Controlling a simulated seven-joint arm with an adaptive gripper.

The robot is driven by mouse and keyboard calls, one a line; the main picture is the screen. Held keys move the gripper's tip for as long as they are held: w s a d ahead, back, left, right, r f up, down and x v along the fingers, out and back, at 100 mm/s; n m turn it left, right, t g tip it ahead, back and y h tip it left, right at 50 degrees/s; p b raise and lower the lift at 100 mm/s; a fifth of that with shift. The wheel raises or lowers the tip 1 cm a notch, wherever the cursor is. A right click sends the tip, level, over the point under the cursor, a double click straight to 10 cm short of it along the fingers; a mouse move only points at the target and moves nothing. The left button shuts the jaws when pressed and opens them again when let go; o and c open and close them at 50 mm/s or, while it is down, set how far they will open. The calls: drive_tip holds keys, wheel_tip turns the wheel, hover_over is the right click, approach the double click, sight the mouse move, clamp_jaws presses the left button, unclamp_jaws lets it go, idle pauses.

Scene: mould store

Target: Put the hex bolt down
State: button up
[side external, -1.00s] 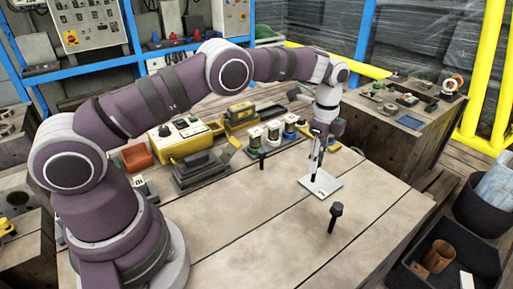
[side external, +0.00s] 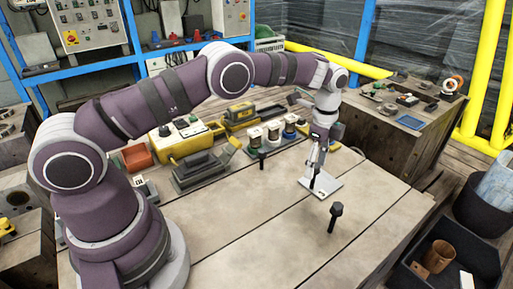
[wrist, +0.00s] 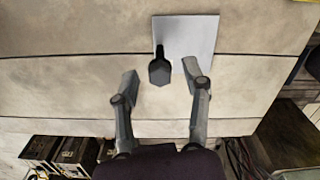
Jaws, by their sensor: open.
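A dark hex bolt (wrist: 160,72) stands head-up between my fingers in the wrist view. Its foot appears to be on the white plate (wrist: 200,35), near the plate's left edge. In the side view my gripper (side external: 316,172) is low over this plate (side external: 332,190), and the bolt there is largely hidden by the fingers. In the wrist view my gripper (wrist: 164,84) is open, with a finger on each side of the bolt's head and a visible gap on both sides. A second dark bolt (side external: 335,217) stands upright on the bare table in front of the plate.
Another dark upright piece (side external: 262,160) stands farther left on the table. Several spools (side external: 272,131), a yellow box (side external: 185,141) and a grey-based tool (side external: 201,171) line the back. The table's front is mostly clear. A dark bin (side external: 455,262) sits beyond the right edge.

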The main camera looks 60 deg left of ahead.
wheel_tip(320, 180, up, 8)
drive_tip(key=shift+f, duration=0.1)
drive_tip(key=s+a+r+n+t, duration=0.2)
drive_tip(key=s+r+n+t, duration=0.2)
drive_tip(key=s+r+n, duration=0.6)
drive_tip(key=s+a+f+n+t, duration=0.1)
drive_tip(key=s+n, duration=0.4)
drive_tip(key=s, duration=0.5)
drive_tip(key=shift+s+f+t, duration=0.25)
drive_tip(key=shift+f+t, duration=0.05)
drive_tip(key=shift+f, duration=0.3)
drive_tip(key=shift+o, duration=0.6)
drive_tip(key=shift+w, duration=0.1)
